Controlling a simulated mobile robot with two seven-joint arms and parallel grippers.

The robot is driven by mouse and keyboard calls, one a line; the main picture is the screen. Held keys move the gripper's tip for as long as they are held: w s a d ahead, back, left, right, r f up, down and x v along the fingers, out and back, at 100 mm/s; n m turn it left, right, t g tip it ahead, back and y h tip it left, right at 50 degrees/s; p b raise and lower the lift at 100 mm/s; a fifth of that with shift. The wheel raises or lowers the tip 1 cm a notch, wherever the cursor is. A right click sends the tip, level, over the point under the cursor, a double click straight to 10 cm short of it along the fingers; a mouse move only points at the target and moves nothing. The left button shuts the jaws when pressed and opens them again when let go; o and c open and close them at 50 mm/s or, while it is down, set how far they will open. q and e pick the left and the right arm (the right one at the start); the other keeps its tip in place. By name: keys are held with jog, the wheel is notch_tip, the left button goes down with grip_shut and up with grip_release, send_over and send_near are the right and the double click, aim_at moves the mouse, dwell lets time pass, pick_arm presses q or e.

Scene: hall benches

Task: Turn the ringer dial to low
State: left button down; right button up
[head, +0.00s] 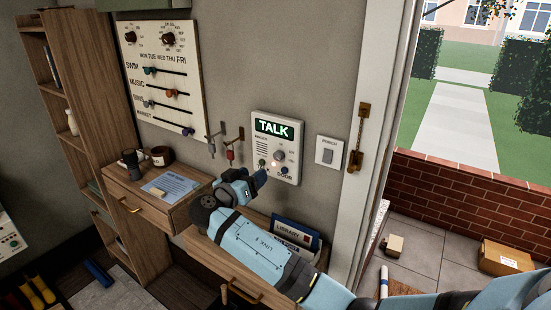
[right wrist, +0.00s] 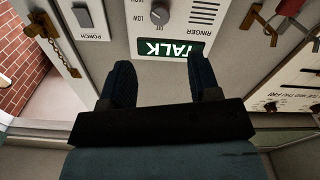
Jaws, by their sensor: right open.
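The ringer dial (head: 280,156) is a round grey knob on a white wall intercom (head: 293,130) with a lit green TALK sign (head: 274,128). In the right wrist view the dial (right wrist: 158,12) appears upside down at the top edge, partly cut off, with LOW and OFF printed beside it. I cannot tell where its pointer stands. My right gripper (head: 258,180) is in front of the panel's lower left part in the head view. Its two dark fingers (right wrist: 158,88) are apart and empty, and the dial is beyond them, not between them. My left gripper is not in view.
A PORCH switch (head: 329,151) and a brass door chain (head: 358,135) are right of the intercom. Keys (head: 230,154) hang on hooks to its left. Below are a shelf with a LIBRARY book (head: 295,232) and another with mugs (head: 131,161). The doorway opens at right.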

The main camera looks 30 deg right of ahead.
aim_at(277, 157)
jog(key=p+x, duration=0.2)
jog(key=x, duration=0.9)
jog(key=shift+r, duration=0.1)
jog(key=shift+w+d, duration=0.15)
jog(key=shift+d, duration=0.35)
jog(key=c, duration=0.9)
